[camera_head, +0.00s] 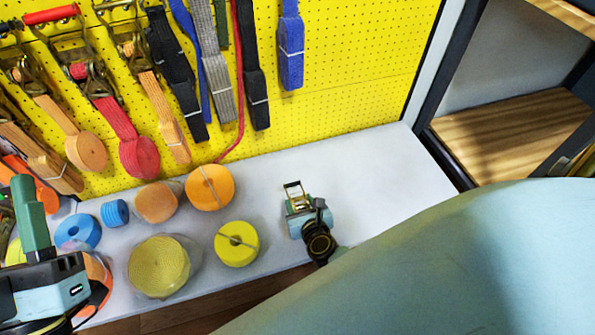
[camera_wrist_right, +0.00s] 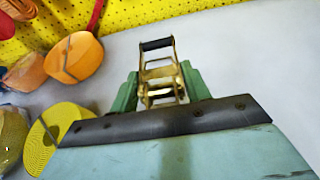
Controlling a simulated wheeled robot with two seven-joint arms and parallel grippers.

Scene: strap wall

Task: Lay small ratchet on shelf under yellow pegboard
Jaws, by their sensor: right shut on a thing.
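The small ratchet (camera_head: 293,187), brass-coloured with a dark handle bar, is over the white shelf (camera_head: 365,170) under the yellow pegboard (camera_head: 345,60). It also shows in the right wrist view (camera_wrist_right: 158,68), upright between two green fingers. My right gripper (camera_head: 298,204) is shut on it; the fingers and wrist hide its lower part. I cannot tell whether it touches the shelf. My left gripper (camera_head: 32,215) shows at the left edge of the head view, with a green finger pointing up; its opening cannot be made out.
Rolled straps stand on the shelf left of the ratchet, including a yellow roll (camera_head: 237,243) and an orange roll (camera_head: 210,187). Several straps hang on the pegboard. The shelf's right part is clear. A dark-framed wooden rack (camera_head: 510,125) stands at the right.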

